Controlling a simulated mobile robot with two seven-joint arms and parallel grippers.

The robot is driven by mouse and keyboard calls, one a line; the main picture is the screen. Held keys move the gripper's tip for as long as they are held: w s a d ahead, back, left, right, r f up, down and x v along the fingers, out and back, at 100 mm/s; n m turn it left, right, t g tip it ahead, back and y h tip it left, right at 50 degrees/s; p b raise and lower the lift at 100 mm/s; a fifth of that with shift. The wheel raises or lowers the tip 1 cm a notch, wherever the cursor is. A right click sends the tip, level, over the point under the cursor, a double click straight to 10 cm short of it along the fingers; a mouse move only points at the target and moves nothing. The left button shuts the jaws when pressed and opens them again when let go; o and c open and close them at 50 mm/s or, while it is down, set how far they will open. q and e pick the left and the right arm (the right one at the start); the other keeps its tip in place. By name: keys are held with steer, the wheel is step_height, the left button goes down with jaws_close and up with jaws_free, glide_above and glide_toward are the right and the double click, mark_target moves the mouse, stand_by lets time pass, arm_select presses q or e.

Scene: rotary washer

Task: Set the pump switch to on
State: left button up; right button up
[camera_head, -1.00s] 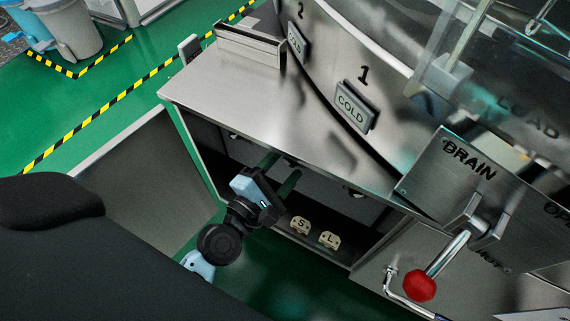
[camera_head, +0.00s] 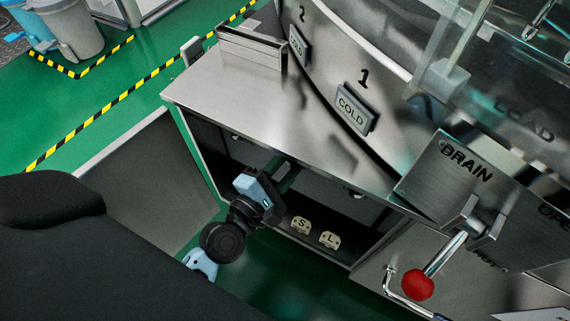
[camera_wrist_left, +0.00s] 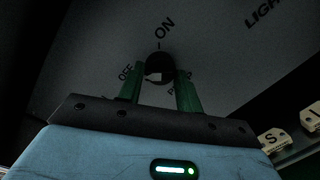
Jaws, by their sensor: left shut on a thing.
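The pump switch is a dark round knob (camera_wrist_left: 159,67) on a grey panel inside the open cabinet, seen in the left wrist view. "ON" is printed above it and "OFF" to its left. A third label at its right is mostly covered by a finger. A pale patch shows on the knob's face; I cannot tell which mark it points to. My left gripper (camera_wrist_left: 160,85) has its green fingers on both sides of the knob, shut on it. In the head view the left gripper (camera_head: 283,176) reaches under the steel top, and the knob is hidden. My right gripper is not in view.
The steel worktop (camera_head: 235,105) overhangs the cabinet opening. Cream tags marked S (camera_head: 301,226) and L (camera_head: 330,240) sit on the cabinet's lower ledge. A red-knobbed lever (camera_head: 418,284) stands at the lower right. The green floor (camera_head: 300,285) before the cabinet is clear.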

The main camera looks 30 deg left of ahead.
arm_select(q)
steer(key=shift+r+m+p, duration=0.2)
steer(key=shift+m+p, duration=0.5)
steer(key=m+p, duration=0.4)
steer(key=m+g+y+p, duration=0.1)
steer(key=m+p, duration=0.3)
steer(key=shift+d+r, duration=0.15)
steer(key=m+p, duration=0.3)
steer(key=m, duration=0.1)
steer(key=shift+y, duration=0.3)
steer(key=shift+m+p, duration=0.45)
steer(key=shift+m, duration=0.15)
steer(key=shift+s+f+m+y, duration=0.1)
steer(key=shift+f+m+y, duration=0.15)
steer(key=shift+m, duration=0.35)
steer(key=shift+p, duration=0.3)
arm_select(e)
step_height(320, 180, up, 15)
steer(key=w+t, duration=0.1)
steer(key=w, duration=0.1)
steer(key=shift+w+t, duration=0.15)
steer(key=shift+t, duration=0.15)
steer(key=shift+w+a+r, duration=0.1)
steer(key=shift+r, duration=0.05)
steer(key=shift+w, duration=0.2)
